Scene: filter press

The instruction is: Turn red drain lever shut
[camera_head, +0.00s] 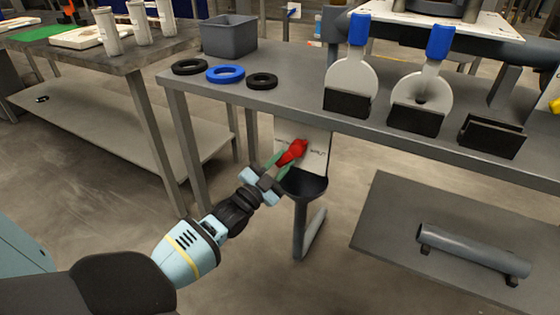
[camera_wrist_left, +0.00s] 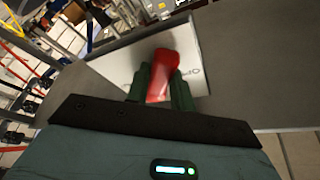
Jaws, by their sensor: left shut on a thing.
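The red drain lever (camera_head: 293,151) sits on a pale plate (camera_head: 317,149) below the front edge of the workbench. In the head view it lies tilted, from lower left to upper right. My left gripper (camera_head: 279,160) reaches it from the lower left and is shut on it with green fingers. In the left wrist view the red lever (camera_wrist_left: 163,75) stands between the two green fingers (camera_wrist_left: 160,88), in front of the pale plate, which bears dark markings that I cannot read. My right gripper is in neither view.
A dark funnel (camera_head: 302,184) sits just below the lever. On the workbench (camera_head: 290,92) above stand a grey bin (camera_head: 229,36), several rings and two blue-handled round plates in black holders. A grey pipe (camera_head: 473,250) lies on a low shelf at lower right.

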